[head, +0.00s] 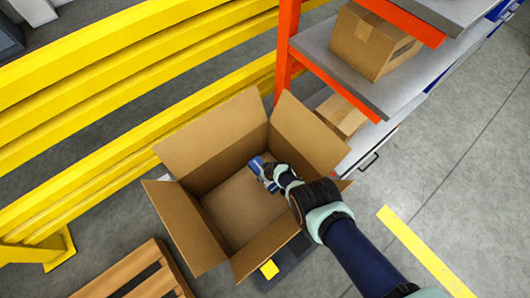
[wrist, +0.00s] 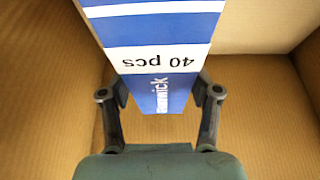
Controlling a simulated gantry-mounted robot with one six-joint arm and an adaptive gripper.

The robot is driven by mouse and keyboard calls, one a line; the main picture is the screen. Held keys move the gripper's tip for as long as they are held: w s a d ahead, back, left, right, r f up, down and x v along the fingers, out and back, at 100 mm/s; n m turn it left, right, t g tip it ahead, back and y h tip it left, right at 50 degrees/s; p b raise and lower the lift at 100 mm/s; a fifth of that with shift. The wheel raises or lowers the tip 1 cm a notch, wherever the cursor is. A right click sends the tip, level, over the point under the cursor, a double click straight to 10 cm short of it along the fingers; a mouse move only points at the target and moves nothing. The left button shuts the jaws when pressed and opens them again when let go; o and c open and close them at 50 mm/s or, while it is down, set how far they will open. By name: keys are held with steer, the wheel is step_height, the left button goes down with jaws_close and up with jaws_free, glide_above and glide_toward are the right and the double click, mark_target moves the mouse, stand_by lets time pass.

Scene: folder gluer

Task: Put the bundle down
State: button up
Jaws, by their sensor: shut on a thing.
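The bundle (wrist: 160,60) is blue with white bands and the print "40 pcs". My gripper (wrist: 160,97) is shut on it, with one finger on each side in the wrist view. In the head view the bundle (head: 257,165) shows as a small blue and white piece at the tip of my gripper (head: 268,172). Both are inside the open cardboard box (head: 208,168), near its far right wall. The box has its flaps folded out, and the part of its floor that shows is bare. I cannot tell whether the bundle touches the floor.
A yellow guard rail (head: 130,85) runs behind the box at the left. An orange and grey shelf rack (head: 335,75) with closed cartons (head: 372,42) stands at the upper right. A wooden pallet (head: 140,272) lies at the lower left.

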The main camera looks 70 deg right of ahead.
steer(key=shift+f+b, duration=2.25)
steer(key=shift+f, duration=0.4)
steer(key=o, duration=1.4)
steer(key=shift+r, duration=0.1)
steer(key=shift+r+p, duration=0.35)
steer(key=p+v, duration=0.6)
steer(key=p, duration=0.1)
steer(key=p+v, duration=0.5)
steer(key=p, duration=0.2)
steer(key=shift+w+r, duration=0.1)
steer(key=shift+r, duration=0.35)
steer(key=shift+a+r+p, duration=0.15)
steer(key=shift+r+p, duration=0.15)
steer(key=shift+p, duration=0.3)
